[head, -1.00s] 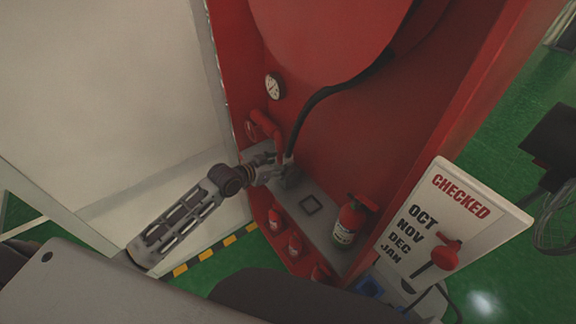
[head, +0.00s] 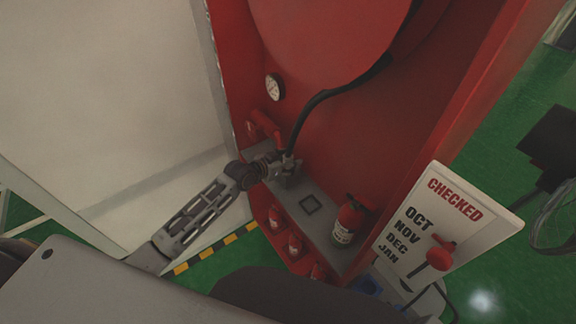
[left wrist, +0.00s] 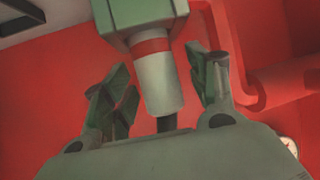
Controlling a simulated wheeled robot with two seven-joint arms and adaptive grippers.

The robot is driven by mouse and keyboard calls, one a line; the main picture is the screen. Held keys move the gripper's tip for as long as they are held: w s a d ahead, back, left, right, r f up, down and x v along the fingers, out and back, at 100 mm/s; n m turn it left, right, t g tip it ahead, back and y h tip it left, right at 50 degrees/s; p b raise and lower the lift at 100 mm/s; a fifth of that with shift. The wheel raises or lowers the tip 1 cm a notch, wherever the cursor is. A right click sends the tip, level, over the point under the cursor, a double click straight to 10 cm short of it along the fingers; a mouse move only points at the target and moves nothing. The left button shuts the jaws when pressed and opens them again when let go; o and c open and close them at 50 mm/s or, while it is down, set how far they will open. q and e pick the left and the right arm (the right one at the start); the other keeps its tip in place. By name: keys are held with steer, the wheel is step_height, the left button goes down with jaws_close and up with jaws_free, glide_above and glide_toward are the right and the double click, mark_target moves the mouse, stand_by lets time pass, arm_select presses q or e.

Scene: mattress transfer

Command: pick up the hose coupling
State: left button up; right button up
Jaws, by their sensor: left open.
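The hose coupling (left wrist: 160,82) is a pale grey cylinder with a red band, joined to a larger grey-green block, in the left wrist view. My left gripper (left wrist: 158,72) is open, with one finger on each side of the coupling and visible gaps between. In the head view my left gripper (head: 284,166) is at the lower end of the black hose (head: 308,110), over the grey shelf of the red cabinet. There the gripper largely covers the coupling. My right gripper is not in view.
A red pipe (head: 262,125) and a round gauge (head: 273,87) are close to my left gripper. A fire extinguisher (head: 349,219) stands on the grey shelf (head: 325,228) to the right. A "CHECKED" sign (head: 450,215) is at the cabinet's right side. A pale panel (head: 110,100) is at left.

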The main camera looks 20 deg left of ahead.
arm_select(q)
jaws_close()
stand_by(0.4)
steer(key=shift+r, duration=0.1)
steer(key=shift+r+b, duration=0.45)
steer(key=shift+r, duration=4.55)
